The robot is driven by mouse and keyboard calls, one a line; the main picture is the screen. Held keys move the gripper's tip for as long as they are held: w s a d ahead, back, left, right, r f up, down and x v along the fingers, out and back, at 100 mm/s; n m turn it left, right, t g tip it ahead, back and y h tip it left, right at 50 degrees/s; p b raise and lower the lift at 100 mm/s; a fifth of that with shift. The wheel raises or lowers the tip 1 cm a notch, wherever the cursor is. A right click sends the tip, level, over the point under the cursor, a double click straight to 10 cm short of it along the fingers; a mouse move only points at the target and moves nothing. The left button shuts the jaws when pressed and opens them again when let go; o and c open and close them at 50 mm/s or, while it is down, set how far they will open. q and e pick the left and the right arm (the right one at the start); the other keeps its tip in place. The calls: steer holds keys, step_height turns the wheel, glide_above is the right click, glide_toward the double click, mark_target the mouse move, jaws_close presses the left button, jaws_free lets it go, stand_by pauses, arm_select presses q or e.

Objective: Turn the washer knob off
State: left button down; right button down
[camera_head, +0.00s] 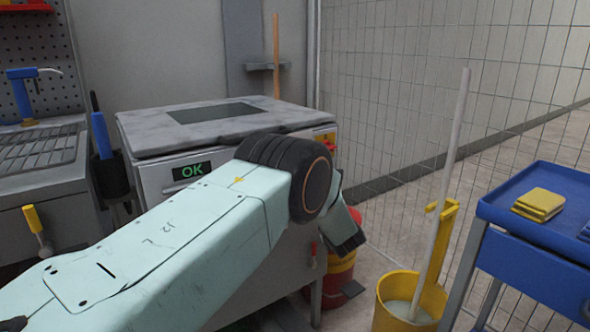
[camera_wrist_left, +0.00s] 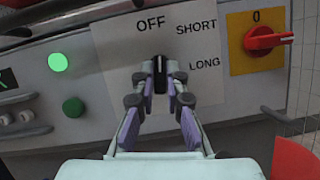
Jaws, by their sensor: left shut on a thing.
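The washer (camera_head: 160,175) is a grey machine with a lid and a green "OK" display, left of centre in the head view. In the left wrist view its black knob (camera_wrist_left: 160,78) sits on a pale plate (camera_wrist_left: 120,50) marked OFF, SHORT and LONG. The knob stands about upright, below the word OFF. My left gripper (camera_wrist_left: 160,72) is shut on the knob, one finger on each side; the fingers hide part of it. In the head view my left arm hides the knob and the fingers. My right gripper is not in view.
A red switch (camera_wrist_left: 268,40) on a yellow plate is right of the knob. A lit green lamp (camera_wrist_left: 58,62) and a green button (camera_wrist_left: 73,107) are left. A yellow mop bucket (camera_head: 400,310) and blue cart (camera_head: 540,240) stand right of the washer.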

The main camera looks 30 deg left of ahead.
arm_select(q)
steer(key=shift+w+r+n+g+y, duration=0.15)
steer(key=shift+n+g+y, duration=0.4)
steer(key=shift+n, duration=0.75)
steer(key=shift+n+g, duration=0.3)
steer(key=shift+g, duration=0.05)
steer(key=c, duration=1.4)
jaws_free()
steer(key=v, duration=1.2)
